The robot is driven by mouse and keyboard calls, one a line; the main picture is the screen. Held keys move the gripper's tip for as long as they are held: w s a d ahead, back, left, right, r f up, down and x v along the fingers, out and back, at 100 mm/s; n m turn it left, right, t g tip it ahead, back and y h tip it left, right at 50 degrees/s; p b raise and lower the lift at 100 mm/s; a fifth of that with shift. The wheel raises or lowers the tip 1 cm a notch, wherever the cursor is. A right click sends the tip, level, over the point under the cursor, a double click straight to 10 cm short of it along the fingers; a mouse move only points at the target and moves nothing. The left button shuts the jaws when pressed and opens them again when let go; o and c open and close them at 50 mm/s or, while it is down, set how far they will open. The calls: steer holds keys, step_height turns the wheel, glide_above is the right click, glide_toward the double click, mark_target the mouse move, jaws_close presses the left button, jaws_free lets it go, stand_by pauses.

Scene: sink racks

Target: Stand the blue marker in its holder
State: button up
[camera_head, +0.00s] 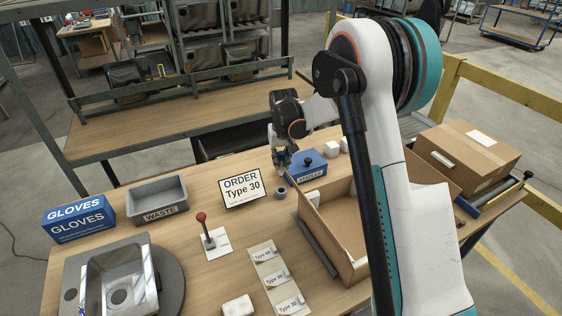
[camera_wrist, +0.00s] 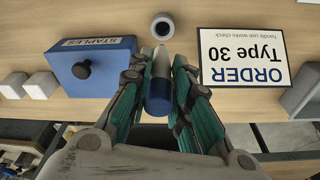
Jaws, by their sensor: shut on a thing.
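The blue marker (camera_wrist: 158,92) has a white body and a blue end, and shows between the fingers in the wrist view. My gripper (camera_wrist: 160,66) is shut on it. In the head view my gripper (camera_head: 283,164) is over the far part of the bench, and the marker is too small there to make out clearly. The holder, a small round grey cup with a dark opening (camera_wrist: 163,27), stands just beyond the fingertips in the wrist view. In the head view the holder (camera_head: 281,193) is on the bench, close to my gripper. The marker appears apart from the holder.
A blue staples box (camera_head: 307,166) with a dark knob and the ORDER Type 30 sign (camera_head: 241,188) flank the holder. White blocks (camera_head: 333,147) stand behind the box. An open cardboard box (camera_head: 325,228), a red-knobbed lever (camera_head: 207,236) and a waste tray (camera_head: 158,200) are nearby.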

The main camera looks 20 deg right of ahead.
mark_target(281, 172)
steer(key=shift+f+b, duration=2.1)
steer(key=shift+f, duration=0.85)
steer(key=shift+f+b, duration=1.65)
steer(key=shift+f, duration=0.35)
steer(key=o, duration=1)
steer(key=shift+c, duration=0.2)
steer(key=shift+r, duration=0.1)
step_height(281, 172, up, 12)
steer(key=s, duration=0.2)
steer(key=shift+f, duration=0.2)
